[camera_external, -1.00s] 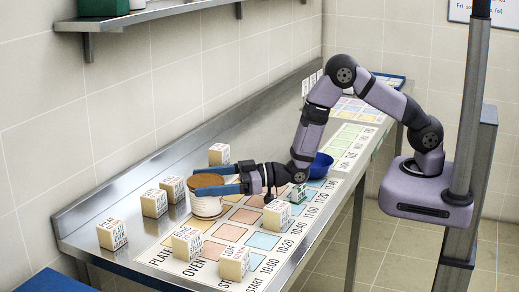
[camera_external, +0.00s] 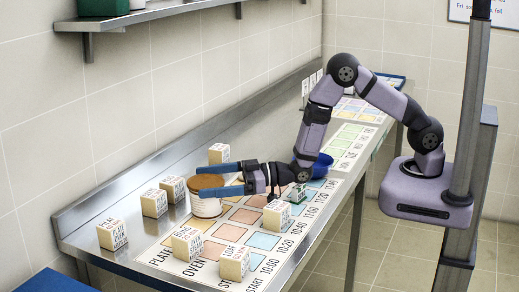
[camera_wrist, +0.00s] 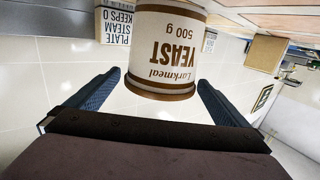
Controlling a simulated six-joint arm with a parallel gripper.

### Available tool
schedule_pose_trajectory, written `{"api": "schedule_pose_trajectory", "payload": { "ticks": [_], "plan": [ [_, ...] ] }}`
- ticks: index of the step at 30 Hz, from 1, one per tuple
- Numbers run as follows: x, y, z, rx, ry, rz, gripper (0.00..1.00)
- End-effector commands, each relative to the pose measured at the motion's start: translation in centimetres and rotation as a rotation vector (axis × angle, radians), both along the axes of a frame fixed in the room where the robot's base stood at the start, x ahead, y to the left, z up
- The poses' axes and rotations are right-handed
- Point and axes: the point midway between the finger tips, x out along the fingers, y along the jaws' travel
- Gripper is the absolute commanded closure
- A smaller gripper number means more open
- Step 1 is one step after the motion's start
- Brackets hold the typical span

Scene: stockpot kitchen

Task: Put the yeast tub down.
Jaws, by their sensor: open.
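The yeast tub (camera_external: 206,206) is a white tub with brown bands and a brown lid. It stands upright on the steel counter at the back edge of the printed chart (camera_external: 215,238). In the wrist view the tub (camera_wrist: 166,50) appears upside down, its label reading "Larkmeal YEAST 500 g". My gripper (camera_external: 208,186) is open, its two blue fingers at lid height by the tub. In the wrist view the fingers (camera_wrist: 160,92) lie to either side of the tub's lid end with gaps showing. Nothing is held.
Several lettered cream blocks stand around the tub, including one behind (camera_external: 219,154), one at left (camera_external: 173,189) and one on the chart in front (camera_external: 187,243). A blue bowl (camera_external: 322,165) sits behind my wrist.

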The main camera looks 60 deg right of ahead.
Motion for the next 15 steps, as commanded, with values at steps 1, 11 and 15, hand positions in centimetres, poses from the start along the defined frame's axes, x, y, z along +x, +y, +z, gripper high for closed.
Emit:
{"api": "schedule_pose_trajectory", "payload": {
  "ticks": [1,11,15],
  "plan": [
    [-0.5,-0.4,-0.1,0.001,-0.001,-0.001,0.00],
    [-3.4,-2.3,1.9,0.003,-0.008,0.000,0.00],
    [-3.4,-2.3,3.8,0.002,-0.006,0.000,0.00]
  ]
}}
